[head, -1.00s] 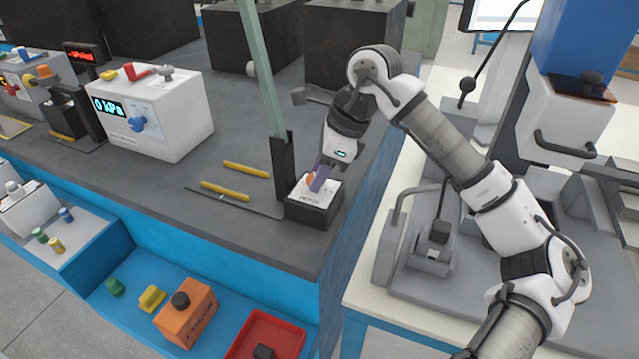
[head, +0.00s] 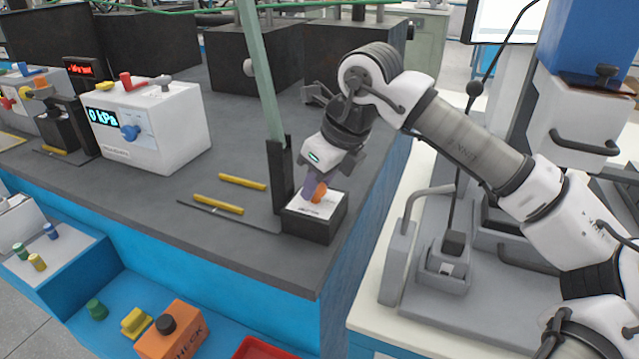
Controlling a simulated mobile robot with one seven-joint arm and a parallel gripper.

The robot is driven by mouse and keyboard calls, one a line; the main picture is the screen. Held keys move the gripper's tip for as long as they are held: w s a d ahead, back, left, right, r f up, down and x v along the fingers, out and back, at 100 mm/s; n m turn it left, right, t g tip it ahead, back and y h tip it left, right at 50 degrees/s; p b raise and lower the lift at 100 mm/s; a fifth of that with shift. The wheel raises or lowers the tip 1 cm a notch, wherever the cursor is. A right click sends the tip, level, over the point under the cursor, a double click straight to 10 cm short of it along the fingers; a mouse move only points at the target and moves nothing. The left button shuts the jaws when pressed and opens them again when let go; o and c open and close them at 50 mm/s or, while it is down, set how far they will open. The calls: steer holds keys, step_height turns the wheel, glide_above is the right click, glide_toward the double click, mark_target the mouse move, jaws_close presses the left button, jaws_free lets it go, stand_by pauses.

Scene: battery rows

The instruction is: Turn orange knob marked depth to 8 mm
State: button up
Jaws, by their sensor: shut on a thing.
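The orange knob (head: 320,192) sits on the white top face of a small black box (head: 313,226) near the bench's right end. Lettering on that face is too small to read here, so the 8 mm mark cannot be made out. My gripper (head: 314,188) reaches down from above right, with its purple fingers shut on the orange knob. The fingers hide part of the knob and its pointer.
A green upright post (head: 258,75) stands just behind the box. Two yellow bars (head: 218,204) lie to the left. A white 0 kPa unit (head: 165,140) with a blue knob stands further left. An orange box (head: 172,335) sits on the lower shelf.

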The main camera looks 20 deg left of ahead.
stand_by(0.4)
steer(key=o, duration=1)
steer(key=shift+c, duration=0.2)
steer(key=v, duration=1.4)
steer(key=shift+f, duration=0.1)
